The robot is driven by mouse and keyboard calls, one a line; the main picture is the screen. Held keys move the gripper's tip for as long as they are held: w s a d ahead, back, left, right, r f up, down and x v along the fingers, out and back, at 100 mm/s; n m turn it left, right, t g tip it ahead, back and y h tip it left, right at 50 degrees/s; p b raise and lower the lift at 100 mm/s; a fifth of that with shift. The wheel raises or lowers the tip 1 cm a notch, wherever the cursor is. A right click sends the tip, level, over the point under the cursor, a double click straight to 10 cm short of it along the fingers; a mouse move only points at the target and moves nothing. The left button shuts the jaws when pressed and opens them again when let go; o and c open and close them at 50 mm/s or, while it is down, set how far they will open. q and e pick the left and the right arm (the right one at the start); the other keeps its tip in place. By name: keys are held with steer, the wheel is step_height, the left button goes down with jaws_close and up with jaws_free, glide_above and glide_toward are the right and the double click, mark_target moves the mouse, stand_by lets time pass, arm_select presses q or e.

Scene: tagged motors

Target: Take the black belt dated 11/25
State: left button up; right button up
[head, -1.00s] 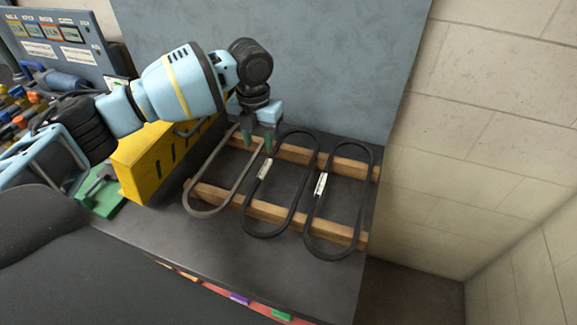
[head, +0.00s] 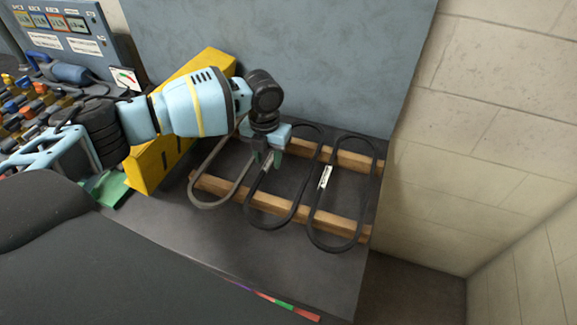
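Three looped belts lie across two wooden rails: a grey belt (head: 209,205) at left, a black belt (head: 290,209) in the middle and a black belt (head: 372,185) at right. The right belt has a white tag (head: 325,177); its writing is too small to read. The middle belt's pale tag is partly hidden by my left gripper (head: 267,159). That gripper points down over the left side of the middle belt, its green fingertips apart on either side of the belt strand. Whether they touch it I cannot tell. My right gripper is out of view.
The wooden rails (head: 350,231) rest on a dark bench top (head: 230,242). A yellow box (head: 150,166) stands left of the belts. A blue-grey panel (head: 270,50) rises behind, and a block wall (head: 480,150) is at right.

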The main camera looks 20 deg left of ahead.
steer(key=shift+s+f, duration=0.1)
arm_select(q)
steer(key=c, duration=0.7)
jaws_close()
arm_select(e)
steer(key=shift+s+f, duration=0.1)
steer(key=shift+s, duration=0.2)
arm_select(q)
steer(key=shift+r, duration=0.1)
steer(key=shift+r, duration=0.5)
steer(key=r, duration=0.1)
steer(key=s+r, duration=0.1)
steer(key=shift+d+r, duration=0.1)
steer(key=shift+r, duration=0.2)
steer(key=s, duration=0.4)
steer(key=s+d, duration=0.1)
steer(key=s, duration=0.4)
steer(key=s+d+r+p, duration=0.1)
steer(key=s, duration=0.3)
steer(key=shift+s+r, duration=0.1)
steer(key=shift+s, duration=0.25)
steer(key=shift+s+d, duration=0.15)
steer(key=shift+s, duration=0.4)
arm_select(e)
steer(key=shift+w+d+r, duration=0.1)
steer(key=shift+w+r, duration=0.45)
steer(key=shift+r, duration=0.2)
